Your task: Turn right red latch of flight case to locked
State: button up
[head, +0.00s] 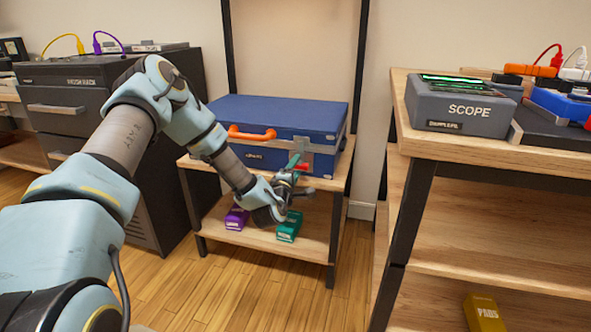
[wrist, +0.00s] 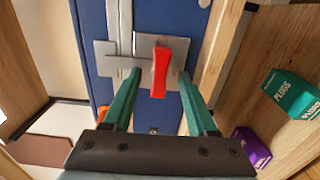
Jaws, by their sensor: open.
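The blue flight case (head: 270,115) stands closed on a wooden shelf unit, with its front towards me. Its red latch (wrist: 160,72) sits on a grey metal plate (wrist: 110,55) in the wrist view; in the head view the latch (head: 302,166) is small and partly hidden by my gripper. My gripper (head: 297,172) is at the right part of the case front. In the wrist view its two green fingers are open, one on each side of the red latch, with a gap on both sides. I cannot tell whether the fingertips reach past the latch's outer end.
An orange handle (head: 252,132) is on the case front, left of my gripper. A purple box (head: 237,218) and a green box (head: 289,226) stand on the lower shelf. A wooden bench (head: 480,150) stands at right; a dark rack cabinet (head: 75,95) stands at left.

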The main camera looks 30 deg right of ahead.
jog(key=p+v, duration=0.1)
jog(key=v, duration=1)
jog(key=shift+w, duration=0.1)
jog(key=w+a+r+m+g+y, duration=0.1)
jog(key=a+m+g+y, duration=0.3)
jog(key=a, duration=0.5)
jog(key=w+a+r+m+g+y, duration=0.1)
jog(key=w+a+m+g+y, duration=0.15)
jog(key=a+m, duration=0.5)
jog(key=s+a+r+g+y, duration=0.2)
jog(key=s+a+r, duration=0.1)
jog(key=s+a, duration=0.3)
jog(key=s+a+r+g+y+p, duration=0.1)
jog(key=s+a+r+y, duration=0.2)
jog(key=a, duration=0.4)
jog(key=s+a+r+g+y, duration=0.1)
jog(key=s+a+r+g, duration=0.1)
jog(key=s+a+r, duration=0.35)
notch_tip(320, 180, up, 25)
jog(key=a+p, duration=0.1)
jog(key=p, duration=2.6)
jog(key=shift+s+n, duration=0.2)
jog(key=shift+n, duration=0.15)
jog(key=shift+a+r+h, duration=0.1)
jog(key=shift+r+h, duration=0.05)
jog(key=shift+h, duration=0.1)
